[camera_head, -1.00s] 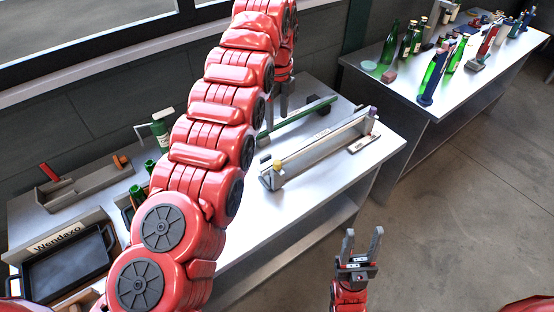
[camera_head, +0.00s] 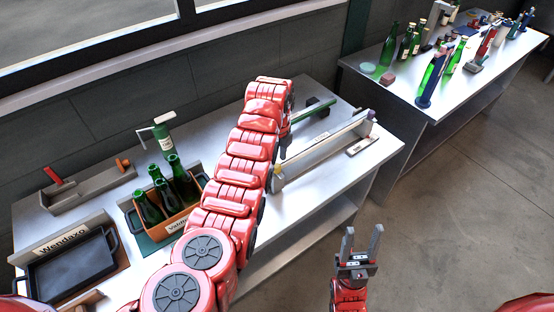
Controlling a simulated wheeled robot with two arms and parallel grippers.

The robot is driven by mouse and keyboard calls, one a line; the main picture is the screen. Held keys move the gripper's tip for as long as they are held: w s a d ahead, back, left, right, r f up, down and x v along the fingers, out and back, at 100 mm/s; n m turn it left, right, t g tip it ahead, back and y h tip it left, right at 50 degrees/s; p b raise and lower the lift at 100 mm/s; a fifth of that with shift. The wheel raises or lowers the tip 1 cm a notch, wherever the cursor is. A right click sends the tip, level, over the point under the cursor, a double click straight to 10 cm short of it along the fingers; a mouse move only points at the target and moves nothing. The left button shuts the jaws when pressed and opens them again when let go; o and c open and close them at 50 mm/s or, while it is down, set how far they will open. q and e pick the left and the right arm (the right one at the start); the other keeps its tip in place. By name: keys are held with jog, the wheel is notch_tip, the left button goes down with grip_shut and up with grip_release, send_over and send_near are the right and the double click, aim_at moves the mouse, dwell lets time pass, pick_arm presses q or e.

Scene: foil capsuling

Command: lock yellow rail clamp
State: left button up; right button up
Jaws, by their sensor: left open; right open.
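A long grey rail fixture (camera_head: 325,153) lies on the near table, with a purple knob (camera_head: 371,114) at its right end. My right gripper (camera_head: 361,247) is open and empty, fingers up, in front of the table and apart from the rail.
A green bar (camera_head: 312,112) lies behind the rail. An orange crate (camera_head: 180,218) of green bottles, a black tray (camera_head: 72,268) and a grey holder (camera_head: 90,190) stand to the left. A second table (camera_head: 400,92) with bottles and tools is at the back right.

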aim_at(279, 171)
pick_arm(q)
jog(key=shift+f, duration=1.2)
grip_shut()
